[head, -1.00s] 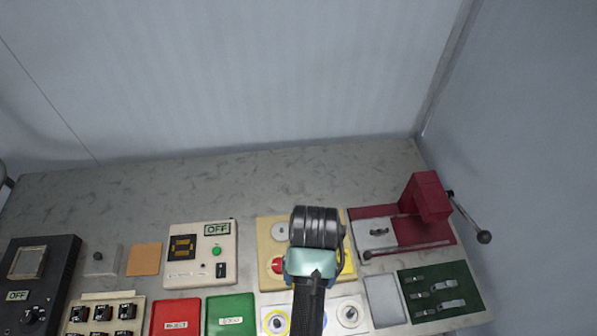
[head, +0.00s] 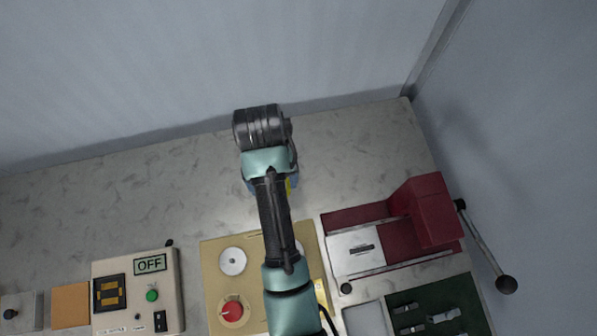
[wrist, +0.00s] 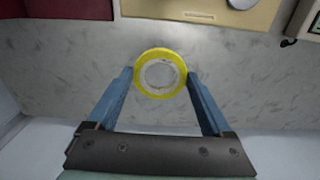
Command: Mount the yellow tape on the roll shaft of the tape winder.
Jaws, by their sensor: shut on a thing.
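The yellow tape (wrist: 139,76) is a ring with a pale core and an open hole. My gripper (wrist: 160,79) is shut on it, with one blue finger on each side. In the head view the tape shows only as a bit of yellow (head: 289,187) beside my arm, which hides the rest. A tan board (head: 214,286) with a white disc (head: 232,262) and a red knob (head: 232,310) looks like the tape winder. My arm covers part of the board, so I cannot make out the roll shaft. The tape is held over bare table behind the board.
A dark red device (head: 425,212) with a long lever (head: 486,250) stands right of the board. A cream OFF panel (head: 168,298) stands to the left. A green tray (head: 465,300) lies at front right. The grey table (head: 110,205) is clear at the back.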

